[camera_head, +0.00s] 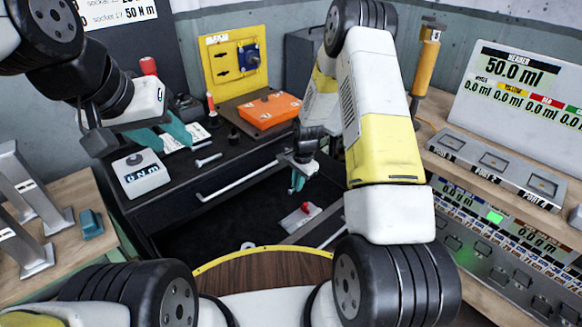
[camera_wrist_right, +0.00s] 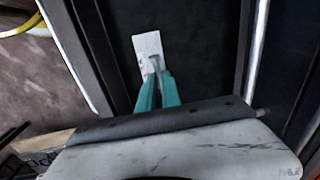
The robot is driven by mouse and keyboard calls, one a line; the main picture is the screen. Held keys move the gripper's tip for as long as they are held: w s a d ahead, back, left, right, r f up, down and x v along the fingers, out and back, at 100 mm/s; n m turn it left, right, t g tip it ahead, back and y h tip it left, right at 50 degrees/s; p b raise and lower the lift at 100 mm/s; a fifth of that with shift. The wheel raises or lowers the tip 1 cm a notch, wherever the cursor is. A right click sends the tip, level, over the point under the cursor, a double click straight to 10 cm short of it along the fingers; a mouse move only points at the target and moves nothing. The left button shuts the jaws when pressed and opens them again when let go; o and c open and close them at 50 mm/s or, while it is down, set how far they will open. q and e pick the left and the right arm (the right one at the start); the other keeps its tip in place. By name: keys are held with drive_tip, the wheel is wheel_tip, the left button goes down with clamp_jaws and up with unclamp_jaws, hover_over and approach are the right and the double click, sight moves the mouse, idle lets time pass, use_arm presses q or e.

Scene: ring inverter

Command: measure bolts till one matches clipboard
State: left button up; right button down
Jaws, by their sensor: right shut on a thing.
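My right gripper (camera_head: 297,184) hangs over the open drawer. In the right wrist view its teal fingers (camera_wrist_right: 158,92) are shut on a grey bolt (camera_wrist_right: 155,64), whose end shows at the fingertips above a white card (camera_wrist_right: 147,43). Another silver bolt (camera_head: 208,160) lies on the black bench top. My left gripper (camera_head: 163,134) is above the bench's left part, its teal fingers apart and empty. A white sheet (camera_head: 196,134), perhaps the clipboard, is partly hidden behind the left fingers. A white device with a display (camera_head: 140,173) stands at the bench's left front.
The open drawer (camera_head: 215,232) holds a white item with a red part (camera_head: 300,216). An orange case (camera_head: 269,110) and a yellow panel (camera_head: 235,63) are at the back. A shelf with displays (camera_head: 500,170) stands right; metal stands (camera_head: 25,200) are left.

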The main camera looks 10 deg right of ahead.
sight(295, 218)
drive_tip(key=shift+w+a+f+m, duration=0.1)
drive_tip(key=shift+w+f+m, duration=0.2)
drive_tip(key=shift+f, duration=7.75)
drive_tip(key=c, duration=1.5)
unclamp_jaws()
drive_tip(key=shift+o, duration=0.2)
